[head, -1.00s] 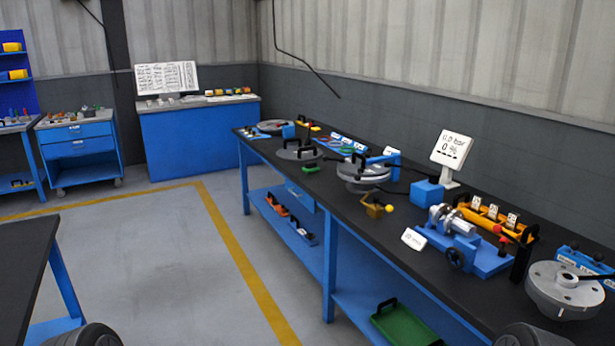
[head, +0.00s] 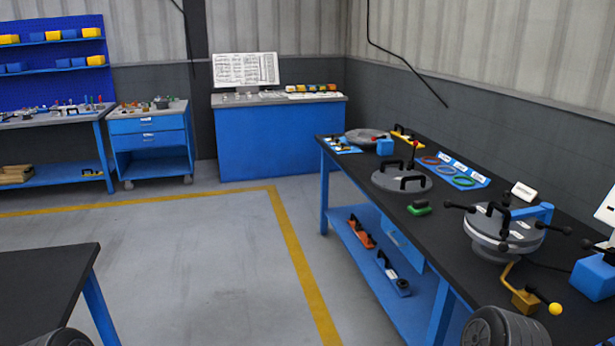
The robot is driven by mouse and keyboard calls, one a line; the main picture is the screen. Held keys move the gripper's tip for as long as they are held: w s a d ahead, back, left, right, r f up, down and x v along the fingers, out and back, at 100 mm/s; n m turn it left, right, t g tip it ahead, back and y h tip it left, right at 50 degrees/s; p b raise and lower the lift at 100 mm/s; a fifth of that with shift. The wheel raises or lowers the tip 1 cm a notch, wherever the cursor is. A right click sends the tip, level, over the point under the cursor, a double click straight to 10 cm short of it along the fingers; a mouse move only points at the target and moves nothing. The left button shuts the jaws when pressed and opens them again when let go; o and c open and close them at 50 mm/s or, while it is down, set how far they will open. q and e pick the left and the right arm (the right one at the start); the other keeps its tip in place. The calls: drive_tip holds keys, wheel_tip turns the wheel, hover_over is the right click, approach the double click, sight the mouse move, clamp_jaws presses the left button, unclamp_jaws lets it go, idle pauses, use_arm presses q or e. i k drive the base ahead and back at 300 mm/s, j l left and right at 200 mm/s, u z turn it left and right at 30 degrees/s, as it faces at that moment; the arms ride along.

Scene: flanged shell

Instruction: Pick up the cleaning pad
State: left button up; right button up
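A small green block with a black top (head: 419,208) lies on the near edge of the long black-topped bench (head: 400,232), and it may be the cleaning pad. It is small in the view, so I cannot be sure. It lies between a grey round plate with black handles (head: 401,178) and a grey flanged shell with a lid and black knobs (head: 502,233). Neither of my grippers is in view. Only dark rounded parts, probably of my arms, show at the bottom corners.
Coloured rings (head: 460,181) on a blue mat lie behind the green block. A yellow-knobbed tool (head: 527,301) sticks out at the bench's front. Handled tools (head: 362,232) lie on the lower shelf. A dark table (head: 40,282) stands at left. The floor between (head: 200,270) is clear.

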sight(421, 206)
drive_tip(key=i+j+z, duration=0.1)
drive_tip(key=i+z, duration=0.15)
drive_tip(key=i, duration=0.3)
drive_tip(key=i+j+z, duration=0.3)
drive_tip(key=i, duration=0.25)
drive_tip(key=i+j+z, duration=0.15)
drive_tip(key=i+z, duration=0.15)
drive_tip(key=z, duration=0.2)
drive_tip(key=i+j+z, duration=0.25)
drive_tip(key=z, duration=0.2)
drive_tip(key=i+j+z, duration=0.25)
drive_tip(key=z, duration=0.25)
drive_tip(key=i+j+z, duration=0.1)
drive_tip(key=j+z, duration=0.4)
